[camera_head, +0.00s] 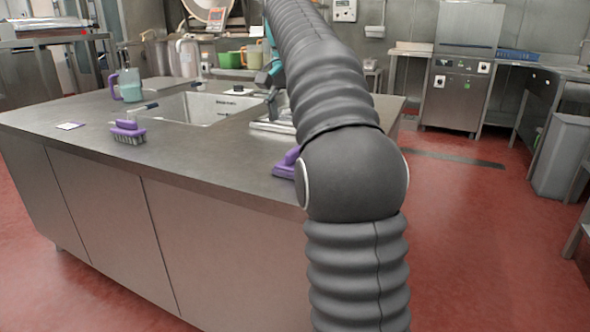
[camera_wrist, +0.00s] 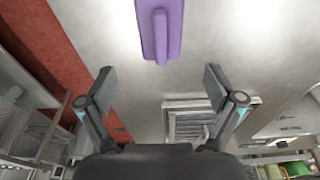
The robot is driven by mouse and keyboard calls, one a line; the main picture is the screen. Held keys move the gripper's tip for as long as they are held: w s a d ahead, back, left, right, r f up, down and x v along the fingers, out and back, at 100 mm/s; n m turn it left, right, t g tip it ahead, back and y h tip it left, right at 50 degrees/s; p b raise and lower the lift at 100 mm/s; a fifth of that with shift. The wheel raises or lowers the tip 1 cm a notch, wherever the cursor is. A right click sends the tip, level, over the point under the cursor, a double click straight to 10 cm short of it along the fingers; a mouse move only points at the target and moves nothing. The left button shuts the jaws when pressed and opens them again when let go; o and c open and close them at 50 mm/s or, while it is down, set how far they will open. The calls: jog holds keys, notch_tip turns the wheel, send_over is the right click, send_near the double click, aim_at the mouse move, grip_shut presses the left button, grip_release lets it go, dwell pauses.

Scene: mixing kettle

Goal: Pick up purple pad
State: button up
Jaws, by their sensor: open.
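The purple pad (camera_wrist: 164,27) lies on the steel counter (camera_head: 228,160), with a raised purple handle along its top. In the wrist view it is at the top middle, ahead of the fingers and cut off by the picture's top edge. In the head view part of the pad (camera_head: 286,164) shows at the counter's right, the rest hidden behind my arm. My gripper (camera_wrist: 158,88) is open and empty, with the pad beyond its fingertips and apart from them. In the head view the gripper is mostly hidden behind my arm.
A purple brush (camera_head: 129,132) stands on the counter at the left, near a small card (camera_head: 69,126). A jug (camera_head: 130,85) stands farther back. A sink (camera_head: 205,107) is set into the counter. Red floor (camera_head: 470,230) is clear at the right.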

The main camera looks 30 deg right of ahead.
jog(key=shift+w+d+f+b, duration=0.15)
jog(key=shift+f+b, duration=0.25)
jog(key=shift+f, duration=1)
jog(key=shift+w+d+f+b, duration=0.1)
jog(key=shift+f+b, duration=0.35)
jog(key=shift+f, duration=0.95)
jog(key=shift+w+d+f+b, duration=0.15)
jog(key=shift+f+b, duration=0.25)
jog(key=shift+f, duration=1)
jog(key=shift+s, duration=0.1)
jog(key=c, duration=1.2)
